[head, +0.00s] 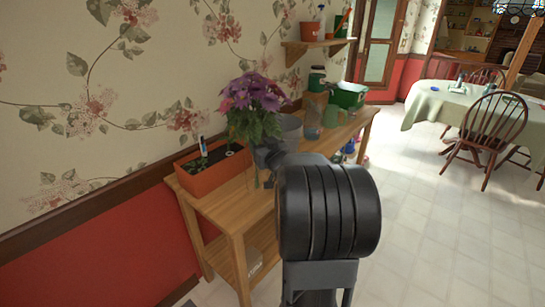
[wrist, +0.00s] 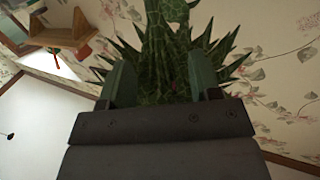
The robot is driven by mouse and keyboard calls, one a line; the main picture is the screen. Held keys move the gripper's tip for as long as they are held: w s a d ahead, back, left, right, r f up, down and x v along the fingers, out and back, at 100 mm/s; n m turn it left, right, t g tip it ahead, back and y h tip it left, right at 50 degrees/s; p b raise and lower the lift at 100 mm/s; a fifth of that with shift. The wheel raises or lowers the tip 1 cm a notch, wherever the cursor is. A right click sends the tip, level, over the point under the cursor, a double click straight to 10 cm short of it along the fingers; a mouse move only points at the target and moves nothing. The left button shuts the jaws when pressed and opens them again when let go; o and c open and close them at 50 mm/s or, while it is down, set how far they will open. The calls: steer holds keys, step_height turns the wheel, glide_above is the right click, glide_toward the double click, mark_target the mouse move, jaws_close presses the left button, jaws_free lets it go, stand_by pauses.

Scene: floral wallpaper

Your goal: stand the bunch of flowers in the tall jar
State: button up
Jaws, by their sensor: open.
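The bunch of purple and pink flowers (head: 256,95) with green leaves stands upright over the left part of the wooden bench. In the wrist view, the green stems and leaves of the bunch (wrist: 165,40) lie between the two spread fingers of my gripper (wrist: 162,85). The fingers are open around the stems, and I cannot tell whether they touch.
An orange planter (head: 212,172) stands on the bench left of the bunch. A green watering can (head: 333,118), a green container (head: 348,96) and pots stand farther back. A wall shelf (head: 310,43) hangs above. The floor to the right is clear up to a chair (head: 495,125).

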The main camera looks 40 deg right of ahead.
steer(key=v, duration=1)
steer(key=shift+w, duration=0.1)
